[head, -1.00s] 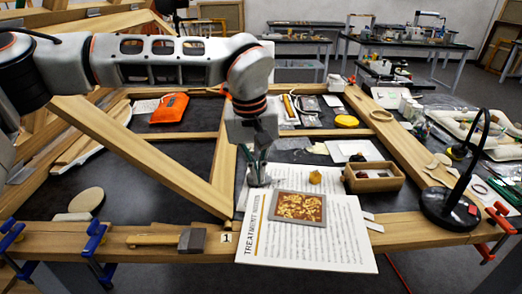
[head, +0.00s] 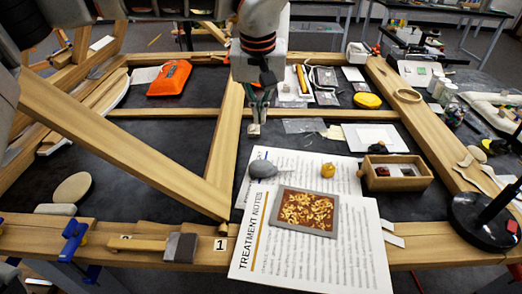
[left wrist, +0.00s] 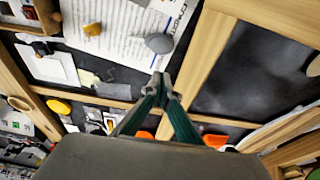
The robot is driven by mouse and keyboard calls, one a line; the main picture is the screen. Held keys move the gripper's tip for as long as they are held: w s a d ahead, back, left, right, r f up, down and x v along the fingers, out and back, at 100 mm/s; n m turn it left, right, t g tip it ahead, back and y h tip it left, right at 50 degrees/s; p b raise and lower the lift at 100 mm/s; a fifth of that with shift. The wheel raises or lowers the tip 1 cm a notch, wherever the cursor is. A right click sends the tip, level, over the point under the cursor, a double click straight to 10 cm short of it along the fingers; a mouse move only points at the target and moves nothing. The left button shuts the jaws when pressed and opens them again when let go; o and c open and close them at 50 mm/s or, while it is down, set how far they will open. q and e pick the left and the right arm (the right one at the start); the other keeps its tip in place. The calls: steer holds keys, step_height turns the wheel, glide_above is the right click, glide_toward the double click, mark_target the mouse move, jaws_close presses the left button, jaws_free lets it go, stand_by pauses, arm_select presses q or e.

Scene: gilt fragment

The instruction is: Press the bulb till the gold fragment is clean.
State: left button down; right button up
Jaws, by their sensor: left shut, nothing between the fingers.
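The grey bulb (head: 262,169) lies on the upper left of the printed notes sheet. It also shows in the left wrist view (left wrist: 159,43). The gold fragment (head: 307,210) is a grey-edged panel with bright gold leaf patches on red-brown, flat on the notes in front of the bulb. My left gripper (head: 254,129) points down with its fingers together and empty. In the head view it appears just beyond the bulb, apart from it. In the left wrist view its fingertips (left wrist: 161,78) are close to the bulb without touching. My right gripper is not in view.
A small yellow-orange lump (head: 328,171) sits on the notes right of the bulb. A wooden brace (head: 120,145) and a brush (head: 180,247) lie left.

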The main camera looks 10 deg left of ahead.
arm_select(q)
glide_toward(261, 161)
steer(key=x, duration=0.5)
steer(key=shift+w+a, duration=0.15)
steer(key=shift+w, duration=0.2)
steer(key=shift+s+f, duration=0.15)
steer(key=shift+f, duration=0.6)
